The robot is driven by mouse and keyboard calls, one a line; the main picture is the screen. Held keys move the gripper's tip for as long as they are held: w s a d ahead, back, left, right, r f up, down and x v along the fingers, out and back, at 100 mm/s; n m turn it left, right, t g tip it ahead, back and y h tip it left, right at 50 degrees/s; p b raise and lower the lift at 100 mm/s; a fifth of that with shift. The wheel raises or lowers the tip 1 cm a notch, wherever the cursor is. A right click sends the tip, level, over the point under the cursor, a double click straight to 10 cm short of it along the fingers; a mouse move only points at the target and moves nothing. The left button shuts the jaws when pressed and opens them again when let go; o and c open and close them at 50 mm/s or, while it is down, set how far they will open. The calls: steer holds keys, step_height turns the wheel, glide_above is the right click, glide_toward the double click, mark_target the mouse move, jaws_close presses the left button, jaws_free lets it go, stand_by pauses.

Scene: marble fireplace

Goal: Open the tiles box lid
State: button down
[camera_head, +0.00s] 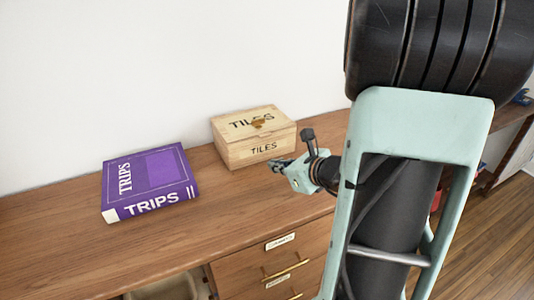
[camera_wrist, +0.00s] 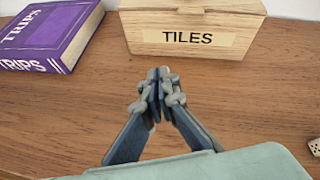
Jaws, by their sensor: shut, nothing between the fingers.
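The tiles box (camera_head: 249,153) is a light wooden box on the desk near the wall, with "TILES" on its front and on its lid (camera_head: 252,123). In the wrist view the box front (camera_wrist: 150,38) is at the top, and most of the lid is cut off. My gripper (camera_head: 274,164) is just in front of the box, low and to the right of its front middle. In the wrist view my gripper (camera_wrist: 158,85) is shut and empty, with a gap of desk between it and the box.
A purple book marked "TRIPS" (camera_head: 150,185) lies left of the box. A die (camera_wrist: 314,146) lies at the right in the wrist view. A white wall stands behind.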

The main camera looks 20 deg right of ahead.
mark_target(269, 138)
steer(key=d+m, duration=0.1)
steer(key=d+m+t+h+b, duration=0.1)
steer(key=d, duration=0.1)
steer(key=w+d+f+m+t+b, duration=0.1)
steer(key=shift+d+m+h, duration=0.3)
steer(key=shift+m, duration=0.1)
steer(key=shift+w+d, duration=0.15)
steer(key=x, duration=0.3)
steer(key=b+x, duration=0.1)
steer(key=x, duration=0.6)
steer(key=shift+w+r, duration=0.15)
steer(key=shift+r, duration=0.1)
steer(key=r, duration=0.3)
steer(key=shift+s+r, duration=0.1)
steer(key=shift+s, duration=0.15)
steer(key=shift+r, duration=0.4)
steer(key=shift+r+p, duration=0.1)
steer(key=shift+p, duration=0.35)
